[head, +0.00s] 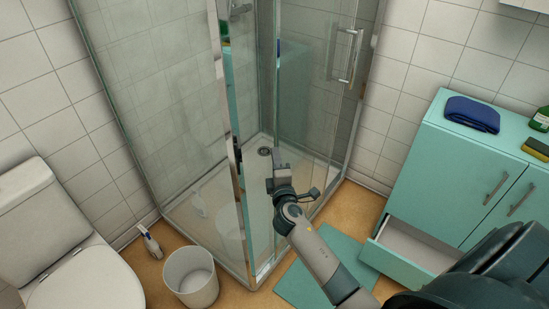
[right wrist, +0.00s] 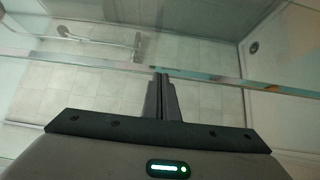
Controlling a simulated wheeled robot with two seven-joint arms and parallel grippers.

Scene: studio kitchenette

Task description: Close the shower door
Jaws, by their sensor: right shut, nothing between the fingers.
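The glass shower door (head: 310,85) has chrome edges and a vertical chrome handle (head: 350,55) near its right side in the head view. The door looks partly open; the clear glass makes the exact gap hard to judge. My right gripper (head: 279,180) is at the shower's right-hand side, low and left of the handle, apart from it. Its fingers are shut and empty. In the right wrist view the fingertips (right wrist: 161,76) are close to a glass edge strip (right wrist: 215,83); I cannot tell whether they touch. My left gripper is out of view.
The shower tray (head: 195,215) has a drain inside. A teal cabinet (head: 450,180) with an open lower drawer (head: 410,248) stands at right. A teal mat (head: 325,270) lies on the floor.

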